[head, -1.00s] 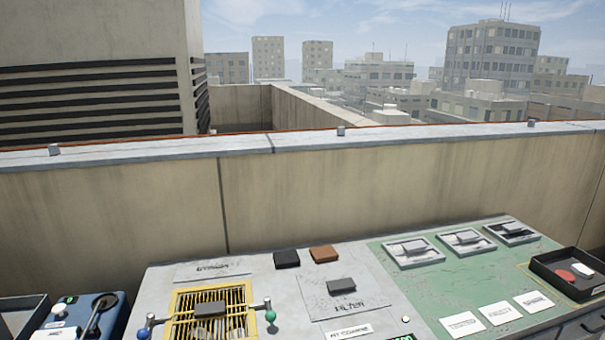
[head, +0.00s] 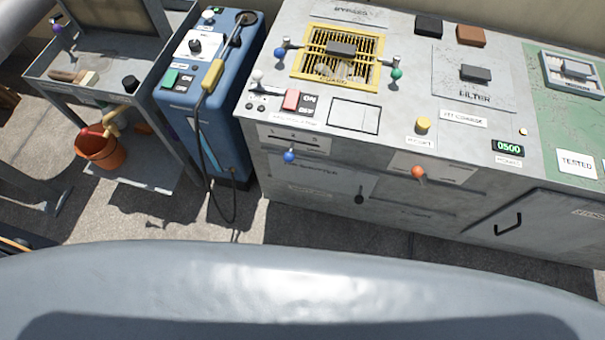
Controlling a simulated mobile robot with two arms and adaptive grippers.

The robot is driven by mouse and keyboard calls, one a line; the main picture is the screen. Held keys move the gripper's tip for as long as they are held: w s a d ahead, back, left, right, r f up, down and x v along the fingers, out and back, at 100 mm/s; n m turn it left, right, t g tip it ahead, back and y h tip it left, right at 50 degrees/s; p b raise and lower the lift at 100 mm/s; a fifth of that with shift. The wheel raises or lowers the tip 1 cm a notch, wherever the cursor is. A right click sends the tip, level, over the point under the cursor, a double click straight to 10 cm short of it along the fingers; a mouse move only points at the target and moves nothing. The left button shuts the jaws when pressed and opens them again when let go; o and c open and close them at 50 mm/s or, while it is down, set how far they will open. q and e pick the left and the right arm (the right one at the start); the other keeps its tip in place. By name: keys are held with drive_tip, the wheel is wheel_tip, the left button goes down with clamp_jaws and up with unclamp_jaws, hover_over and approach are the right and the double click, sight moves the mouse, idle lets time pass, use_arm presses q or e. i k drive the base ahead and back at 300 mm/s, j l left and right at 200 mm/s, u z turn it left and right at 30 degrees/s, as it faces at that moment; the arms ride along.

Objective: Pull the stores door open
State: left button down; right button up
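A grey cabinet door (head: 540,232) with a black bar handle (head: 508,224) is at the lower right of the bench front in the head view. The door looks shut. Its right side is out of frame. Neither of my grippers is in view.
The grey bench (head: 395,170) has another front panel (head: 315,185) with a black knob (head: 360,195). A blue machine (head: 215,130) with a hanging cable and a grey trolley (head: 80,75) with an orange bucket (head: 98,150) stand left. Bare floor shows before the bench.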

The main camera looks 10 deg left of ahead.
sight(542, 221)
drive_tip(key=z, duration=2.05)
